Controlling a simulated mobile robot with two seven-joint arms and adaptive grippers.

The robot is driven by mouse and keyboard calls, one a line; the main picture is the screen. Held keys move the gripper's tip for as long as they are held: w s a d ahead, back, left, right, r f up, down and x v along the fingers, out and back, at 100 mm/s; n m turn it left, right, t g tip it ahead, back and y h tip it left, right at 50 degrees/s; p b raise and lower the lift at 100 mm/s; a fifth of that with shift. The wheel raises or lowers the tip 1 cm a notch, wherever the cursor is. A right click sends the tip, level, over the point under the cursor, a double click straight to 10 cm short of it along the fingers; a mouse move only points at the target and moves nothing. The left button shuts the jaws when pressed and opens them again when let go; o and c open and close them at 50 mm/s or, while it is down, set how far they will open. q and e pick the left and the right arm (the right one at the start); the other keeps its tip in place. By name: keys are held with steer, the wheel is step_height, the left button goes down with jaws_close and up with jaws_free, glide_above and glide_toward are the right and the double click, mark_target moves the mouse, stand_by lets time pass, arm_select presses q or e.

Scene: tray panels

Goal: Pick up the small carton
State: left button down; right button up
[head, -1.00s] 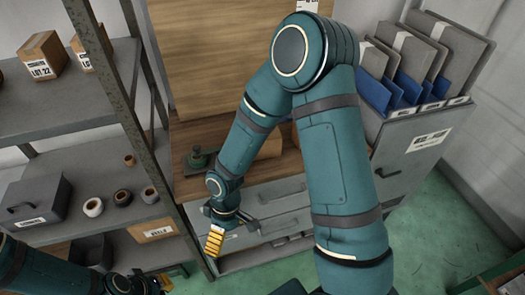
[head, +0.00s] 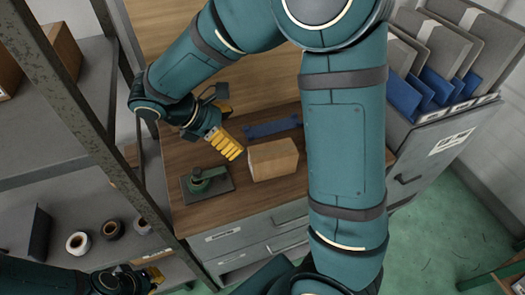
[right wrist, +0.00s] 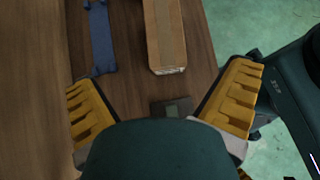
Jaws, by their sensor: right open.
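The small carton (head: 272,159) is a tan box lying on the wooden cabinet top. My right gripper (head: 226,144) is just left of the carton in the head view, with yellow finger pads.
A green tool on a dark base (head: 207,183) sits left of the carton. A blue bracket (head: 270,128) lies behind it. A metal shelf (head: 50,120) with small rolls (head: 78,243) stands left. Folders (head: 440,60) fill a cabinet at right.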

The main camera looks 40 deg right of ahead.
mark_target(269, 151)
steer(key=x, duration=0.2)
steer(key=b+x, duration=0.1)
steer(key=x, duration=0.5)
steer(key=shift+s+b, duration=0.3)
steer(key=shift+s, duration=0.05)
steer(key=b+x, duration=0.1)
steer(key=x, duration=0.4)
steer(key=shift+a+f+b, duration=0.1)
steer(key=shift+f+b, duration=0.2)
arm_select(q)
steer(key=f, duration=0.3)
steer(key=shift+s, duration=0.3)
arm_select(e)
steer(key=c, duration=1.4)
